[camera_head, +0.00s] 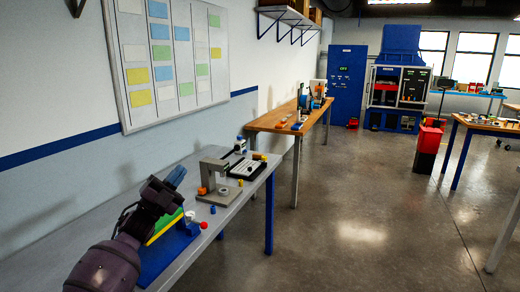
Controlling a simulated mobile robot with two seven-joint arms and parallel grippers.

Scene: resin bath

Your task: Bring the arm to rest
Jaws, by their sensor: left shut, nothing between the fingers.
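My left arm comes in at the lower left as dark purple links over the grey bench (60,237). My left gripper (176,177) is at its end, a small blue-grey tip pointing up and to the right. It is shut, with nothing seen in it. It shows in front of the bench top and wall; I cannot tell its exact height. My right gripper is not in view.
A blue mat (165,258) and a green and yellow piece (165,226) are close to the arm. A grey press-like fixture (215,172) and a black tray (247,168) stand farther along the bench. A wooden table (275,118) lies beyond.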

